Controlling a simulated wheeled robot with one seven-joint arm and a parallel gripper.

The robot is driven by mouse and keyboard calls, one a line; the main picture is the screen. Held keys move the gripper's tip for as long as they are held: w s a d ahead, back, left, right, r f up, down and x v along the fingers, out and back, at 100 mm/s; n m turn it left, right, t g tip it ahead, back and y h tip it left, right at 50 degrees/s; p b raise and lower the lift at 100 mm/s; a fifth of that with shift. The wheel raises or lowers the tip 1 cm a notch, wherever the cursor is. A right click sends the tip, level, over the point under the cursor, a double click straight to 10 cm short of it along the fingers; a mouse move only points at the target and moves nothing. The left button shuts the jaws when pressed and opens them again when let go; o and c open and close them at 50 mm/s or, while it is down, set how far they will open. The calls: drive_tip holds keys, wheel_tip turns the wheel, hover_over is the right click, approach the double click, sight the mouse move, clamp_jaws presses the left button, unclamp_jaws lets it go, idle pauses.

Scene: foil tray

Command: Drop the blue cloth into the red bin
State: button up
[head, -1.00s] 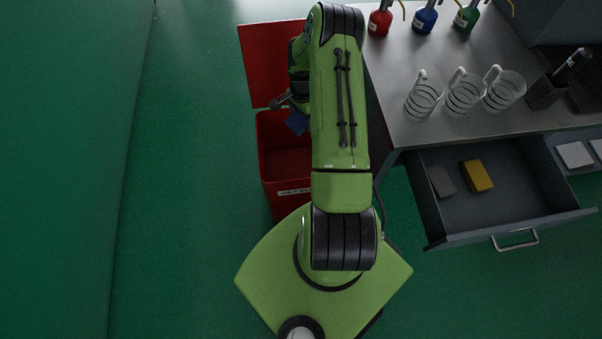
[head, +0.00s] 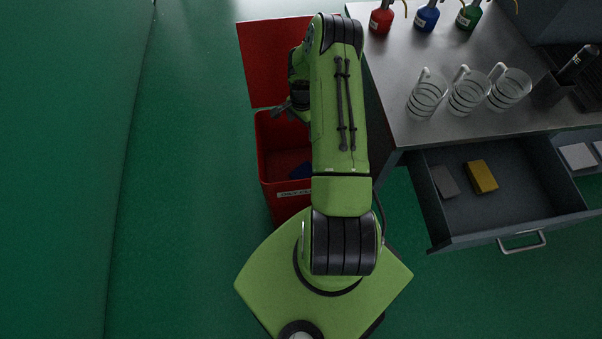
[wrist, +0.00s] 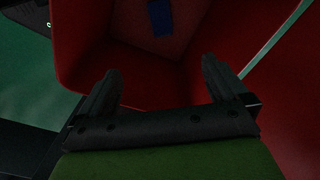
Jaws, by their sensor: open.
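The blue cloth (head: 301,170) lies down inside the red bin (head: 264,160), partly hidden behind my arm in the head view. In the wrist view the blue cloth (wrist: 160,17) shows against the inside of the red bin (wrist: 85,50), clear of my fingers. My gripper (head: 287,108) is above the bin's far edge. In the wrist view my gripper (wrist: 160,85) has its two fingers apart with nothing between them.
The bin's red lid (head: 268,65) stands open behind it. To the right, a metal counter (head: 400,70) holds glass mugs (head: 468,93) and several bottles. An open drawer (head: 500,205) below it holds a yellow sponge (head: 482,176) and a grey block. Floor to the left is clear.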

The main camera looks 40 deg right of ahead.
wheel_tip(320, 180, up, 16)
drive_tip(key=p, duration=0.2)
drive_tip(key=shift+f+p, duration=0.25)
drive_tip(key=shift+p, duration=0.05)
